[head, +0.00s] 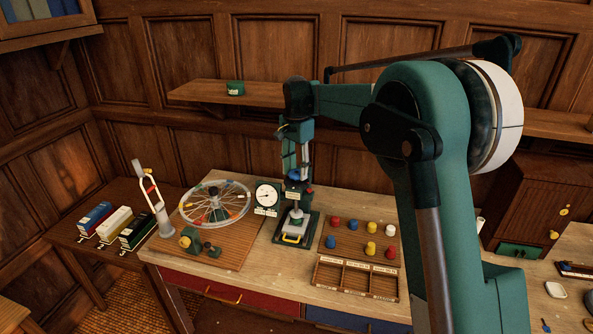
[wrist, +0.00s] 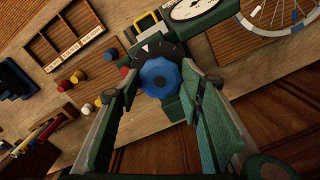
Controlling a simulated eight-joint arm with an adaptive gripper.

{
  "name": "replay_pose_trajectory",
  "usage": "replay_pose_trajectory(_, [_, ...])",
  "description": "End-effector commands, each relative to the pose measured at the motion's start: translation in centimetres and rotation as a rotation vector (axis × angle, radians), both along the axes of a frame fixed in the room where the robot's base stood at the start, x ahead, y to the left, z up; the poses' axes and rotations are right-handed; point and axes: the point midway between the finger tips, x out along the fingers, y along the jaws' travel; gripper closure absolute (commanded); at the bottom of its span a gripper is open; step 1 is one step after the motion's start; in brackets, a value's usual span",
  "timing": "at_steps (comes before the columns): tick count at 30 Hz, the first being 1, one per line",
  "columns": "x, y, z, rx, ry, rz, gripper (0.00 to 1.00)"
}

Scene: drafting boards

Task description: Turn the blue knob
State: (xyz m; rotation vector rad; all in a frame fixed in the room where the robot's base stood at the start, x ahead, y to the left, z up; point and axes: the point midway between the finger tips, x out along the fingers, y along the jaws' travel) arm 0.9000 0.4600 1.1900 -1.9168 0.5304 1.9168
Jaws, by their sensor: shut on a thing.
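The blue knob (head: 293,174) sits at the top of a small dark green press-like device (head: 295,210) on the wooden workbench. In the wrist view the faceted blue knob (wrist: 159,77) is seen from above, with a dark dial with a white mark behind it. My gripper (head: 296,166) reaches down onto the knob from above. In the wrist view my gripper (wrist: 161,86) has one finger on each side of the knob and is shut on it. The finger contact faces are partly hidden.
A round white gauge (head: 267,195) stands left of the device, close to it. A spoked wheel (head: 215,203) lies further left. Red, yellow and blue pegs stand on a board (head: 345,231) at right, behind a sectioned tray (head: 357,278). A shelf (head: 210,92) hangs above.

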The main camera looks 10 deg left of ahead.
Motion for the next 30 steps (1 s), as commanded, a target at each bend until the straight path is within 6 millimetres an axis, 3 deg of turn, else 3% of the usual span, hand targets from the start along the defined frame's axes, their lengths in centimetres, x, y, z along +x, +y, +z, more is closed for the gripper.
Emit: replay_pose_trajectory(30, [0.07,-0.06,0.06,0.000,-0.001,-0.965,0.75])
